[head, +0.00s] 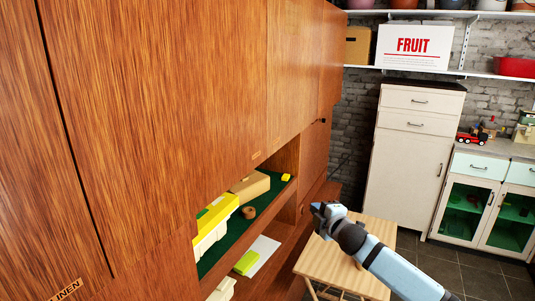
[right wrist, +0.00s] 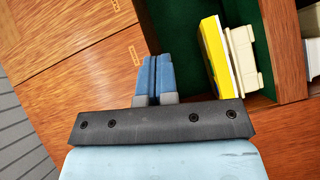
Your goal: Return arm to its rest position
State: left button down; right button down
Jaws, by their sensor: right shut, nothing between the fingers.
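My right arm (head: 398,270) comes in from the bottom right of the head view, with light blue links. Its gripper (head: 318,210) is in front of the open shelves of the teak wall unit (head: 160,90), with a small wooden table (head: 350,255) behind and below it in the picture. In the right wrist view the two blue fingers (right wrist: 153,62) are together with nothing between them. They point toward a green-lined compartment (right wrist: 185,30) of the unit. My left gripper does not show in either view.
The green-lined shelf holds a yellow and white item (head: 215,220), a tan box (head: 250,186) and a small brown ring (head: 249,212). A lime block (head: 246,262) lies on a lower shelf. A white cabinet (head: 408,150) stands at the back. Dark floor shows at right.

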jog(key=s+a+f+m+g, duration=0.1)
jog(key=s+a+f+m, duration=0.25)
jog(key=s+f, duration=0.6)
jog(key=s+a+f+m+g, duration=0.2)
jog(key=s+f+m, duration=0.2)
jog(key=s+f, duration=0.55)
jog(key=s+d+f+m, duration=0.1)
jog(key=s+f+m, duration=0.2)
jog(key=s, duration=0.6)
jog(key=s+d+f+m+g+h, duration=0.1)
jog(key=s+d+f+m, duration=0.1)
jog(key=s, duration=0.7)
jog(key=s+d+f+m+g+h+p, duration=0.1)
jog(key=s+f+m, duration=0.2)
jog(key=s, duration=0.6)
jog(key=shift+d+f+m, duration=0.35)
jog(key=shift+m, duration=0.1)
jog(key=shift+s, duration=0.1)
